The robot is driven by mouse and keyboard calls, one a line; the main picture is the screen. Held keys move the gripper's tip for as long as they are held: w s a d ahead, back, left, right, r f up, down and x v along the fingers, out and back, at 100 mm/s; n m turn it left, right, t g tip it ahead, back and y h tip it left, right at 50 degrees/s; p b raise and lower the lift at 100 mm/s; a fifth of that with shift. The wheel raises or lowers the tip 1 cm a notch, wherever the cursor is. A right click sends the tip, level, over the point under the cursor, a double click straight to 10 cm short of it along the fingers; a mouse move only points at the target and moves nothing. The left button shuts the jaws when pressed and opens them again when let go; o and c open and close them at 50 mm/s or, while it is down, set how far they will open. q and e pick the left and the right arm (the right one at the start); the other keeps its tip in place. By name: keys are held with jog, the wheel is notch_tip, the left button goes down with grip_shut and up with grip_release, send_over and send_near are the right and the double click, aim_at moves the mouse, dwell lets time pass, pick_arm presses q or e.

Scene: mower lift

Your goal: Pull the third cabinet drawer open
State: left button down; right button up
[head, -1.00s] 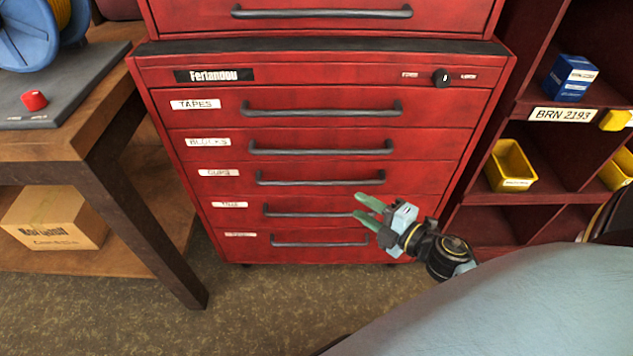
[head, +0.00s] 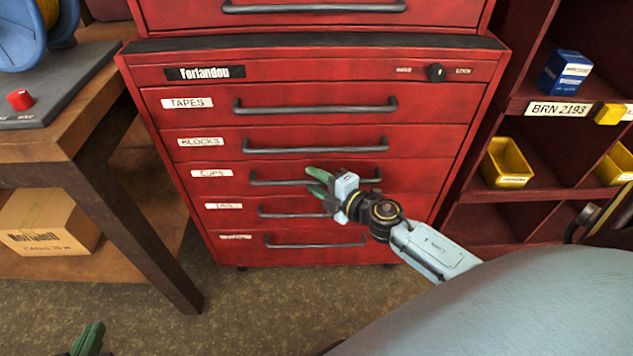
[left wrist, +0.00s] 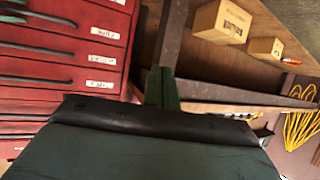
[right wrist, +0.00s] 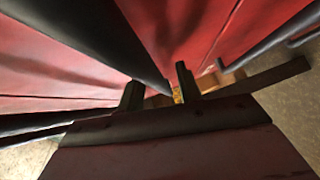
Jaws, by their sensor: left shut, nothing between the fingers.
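The red cabinet (head: 450,120) has several closed drawers. The third labelled drawer, CUPS (head: 225,188), has a dark horizontal bar handle (head: 275,182). In the right wrist view a dark bar (right wrist: 125,55) runs down toward the gap between the open fingers (right wrist: 158,90); contact cannot be told. My left gripper (head: 90,340) is shut and empty at the bottom left, and its fingers also show in the left wrist view (left wrist: 162,88).
A wooden workbench (head: 95,115) with a dark leg stands left of the cabinet, a cardboard box (head: 48,222) on its lower shelf. Red shelving (head: 490,235) with yellow bins (head: 507,162) stands at the right. The floor before the cabinet is clear.

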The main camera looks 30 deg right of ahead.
jog(key=shift+c, duration=0.4)
grip_shut()
jog(key=shift+a, duration=0.1)
